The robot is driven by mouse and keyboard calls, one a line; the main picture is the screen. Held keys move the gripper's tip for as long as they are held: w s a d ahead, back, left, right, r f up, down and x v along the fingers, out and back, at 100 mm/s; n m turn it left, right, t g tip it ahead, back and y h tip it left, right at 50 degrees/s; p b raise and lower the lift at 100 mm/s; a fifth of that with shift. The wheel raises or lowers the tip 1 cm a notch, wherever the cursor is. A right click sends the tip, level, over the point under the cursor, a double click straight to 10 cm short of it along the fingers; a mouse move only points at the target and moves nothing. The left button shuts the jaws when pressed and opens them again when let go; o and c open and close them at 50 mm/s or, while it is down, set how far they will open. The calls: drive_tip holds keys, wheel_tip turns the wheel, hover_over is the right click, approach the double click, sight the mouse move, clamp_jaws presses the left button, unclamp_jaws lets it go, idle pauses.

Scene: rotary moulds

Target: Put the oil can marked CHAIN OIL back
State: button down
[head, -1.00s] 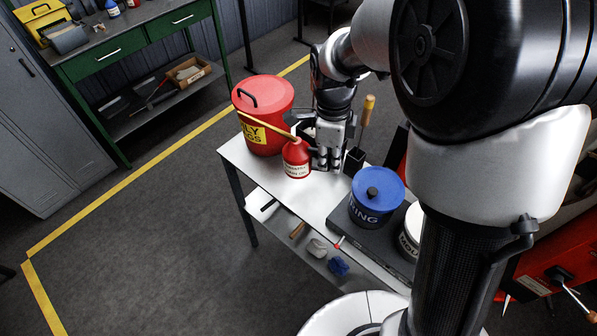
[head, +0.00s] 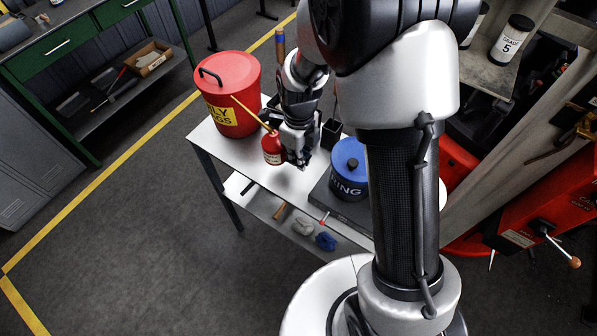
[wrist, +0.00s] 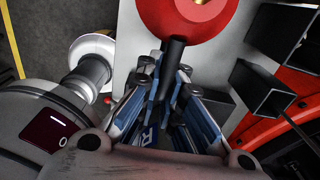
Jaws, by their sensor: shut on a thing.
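The red oil can (head: 272,150), with a long yellow spout slanting up to the left, is at the front of the light table (head: 230,163), before the red rag bin. Its label is too small to read fully now. My gripper (head: 291,151) is at the can's right side. In the wrist view the can's red round top (wrist: 198,18) with a brass centre shows at the top, and my gripper (wrist: 168,66) is shut on the can's black handle (wrist: 173,62). I cannot tell whether the can's base touches the table.
A red rag bin (head: 226,110) stands behind the can. A black open holder (head: 331,133) and a blue tub (head: 349,172) on a dark slab stand to the right. The lower shelf holds rags (head: 325,241). Floor at left is clear; a red machine (head: 545,215) is at right.

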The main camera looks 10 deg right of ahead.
drive_tip(key=shift+f+b, duration=0.65)
drive_tip(key=shift+f, duration=2.3)
drive_tip(key=shift+f, duration=0.2)
drive_tip(key=c, duration=1.8)
unclamp_jaws()
drive_tip(key=shift+o, duration=0.2)
drive_tip(key=shift+r, duration=0.1)
